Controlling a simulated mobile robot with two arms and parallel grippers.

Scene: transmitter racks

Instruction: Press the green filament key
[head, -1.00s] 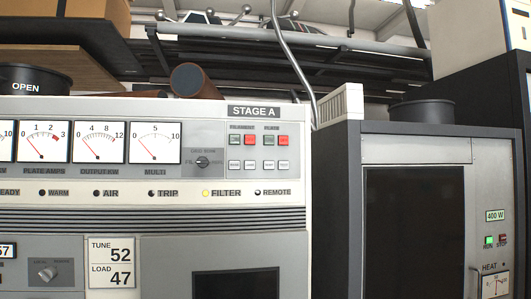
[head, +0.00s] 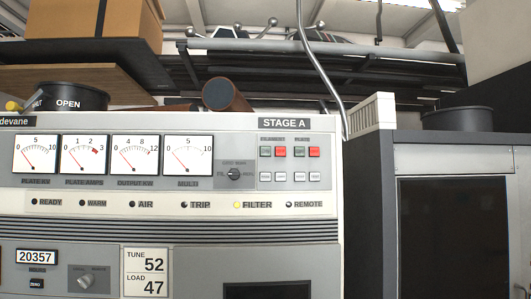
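The Stage A transmitter cabinet (head: 290,225) fills the left and middle of the head view. On its upper right panel, under the small label "FILAMENT", a green key (head: 266,152) sits left of a red key (head: 281,152). Under "PLATE" a second green key (head: 300,152) sits left of a second red key (head: 314,152). A row of pale keys (head: 290,177) lies below. Neither of my grippers shows in the view.
A dark-sided cabinet (head: 366,220) stands at the right, with a narrow gap beside Stage A. A cardboard box (head: 125,20) is on a shelf at the upper left. A black round duct marked OPEN (head: 75,98) and a brown cylinder (head: 225,95) are on top. A grey conduit (head: 325,75) hangs down.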

